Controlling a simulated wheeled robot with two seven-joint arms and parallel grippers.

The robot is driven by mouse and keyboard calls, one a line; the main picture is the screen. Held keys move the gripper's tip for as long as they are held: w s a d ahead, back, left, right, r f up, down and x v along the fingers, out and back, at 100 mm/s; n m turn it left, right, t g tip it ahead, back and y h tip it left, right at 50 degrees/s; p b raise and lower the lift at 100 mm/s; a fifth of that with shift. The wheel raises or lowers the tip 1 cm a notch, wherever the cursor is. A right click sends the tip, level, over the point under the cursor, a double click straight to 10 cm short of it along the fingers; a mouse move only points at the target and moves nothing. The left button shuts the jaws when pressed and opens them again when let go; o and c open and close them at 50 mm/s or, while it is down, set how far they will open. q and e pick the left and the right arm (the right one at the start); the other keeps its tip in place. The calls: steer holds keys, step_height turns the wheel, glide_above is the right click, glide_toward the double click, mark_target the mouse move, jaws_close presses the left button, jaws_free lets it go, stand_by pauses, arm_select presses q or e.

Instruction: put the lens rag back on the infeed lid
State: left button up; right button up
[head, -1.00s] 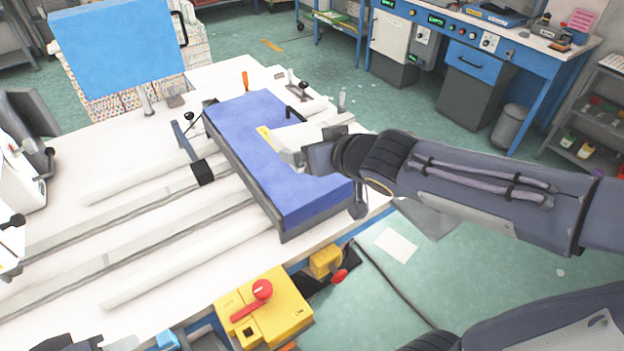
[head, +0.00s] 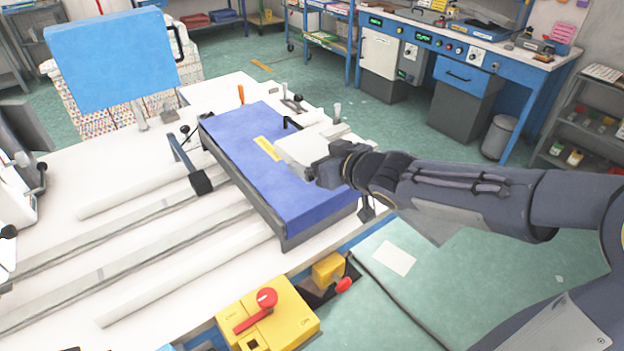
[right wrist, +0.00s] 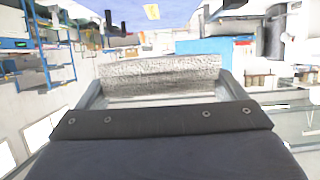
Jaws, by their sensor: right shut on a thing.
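My right gripper (head: 292,150) reaches in from the right over the long blue lid (head: 238,130), which I take to be the infeed lid. In the right wrist view, the gripper is shut on a grey-white, rough-textured cloth (right wrist: 160,76), the lens rag, which spans between the fingers. In the head view the rag is hard to tell from the pale shape at the gripper's front. I cannot tell whether the rag touches the lid. The lid has a yellow label (head: 267,148) near the gripper. My left gripper is not in view.
The lid lies across a white table (head: 120,235) with long rails and white rollers. A blue upright panel (head: 115,58) stands at the back left. A yellow box with a red switch (head: 268,315) sits at the front edge. A small lever (head: 188,131) stands left of the lid.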

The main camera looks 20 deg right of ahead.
steer(key=b, duration=0.2)
glide_above(312, 189)
steer(key=s, duration=0.1)
step_height(312, 189, down, 5)
steer(key=shift+r, duration=0.1)
steer(key=shift+w+f, duration=0.35)
steer(key=shift+f, duration=0.05)
steer(key=shift+w+f, duration=0.2)
steer(key=shift+f, duration=1.5)
steer(key=shift+d, duration=0.1)
steer(key=shift+b, duration=0.3)
steer(key=shift+f+b, duration=0.65)
steer(key=o, duration=0.8)
steer(key=shift+c, duration=0.2)
steer(key=shift+r, duration=0.15)
